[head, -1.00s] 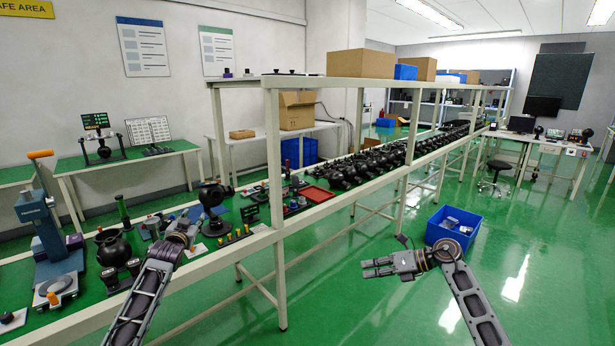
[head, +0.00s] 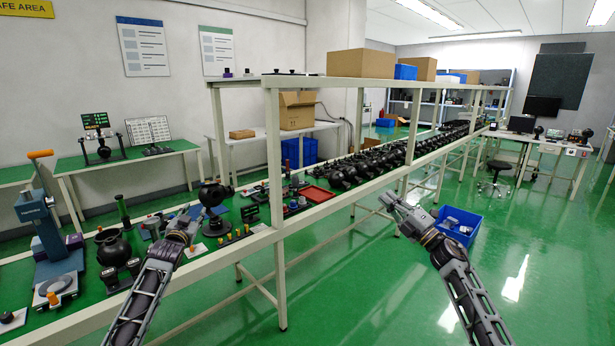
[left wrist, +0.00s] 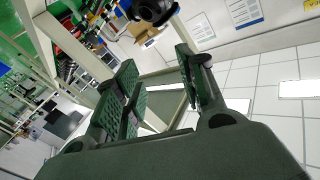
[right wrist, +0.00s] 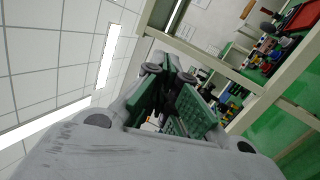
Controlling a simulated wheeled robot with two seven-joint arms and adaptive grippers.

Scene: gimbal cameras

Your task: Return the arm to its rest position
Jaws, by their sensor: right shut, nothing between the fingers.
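My left gripper (head: 196,217) is over the workbench at the left, close in the picture to the black ball-shaped unit on a stand (head: 213,194). In the left wrist view its two green-padded fingers (left wrist: 160,85) stand apart with nothing between them. My right gripper (head: 388,201) is in front of the bench's front edge, over the aisle, pointing up and to the left. In the right wrist view its fingers (right wrist: 182,95) are close together and hold nothing. The right arm reaches in from the lower right.
The long workbench (head: 190,273) with its upper shelf (head: 310,82) runs from lower left to the back. Black parts (head: 380,167) and a red tray (head: 317,194) lie on it. A blue bin (head: 465,235) stands behind the right gripper in the picture.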

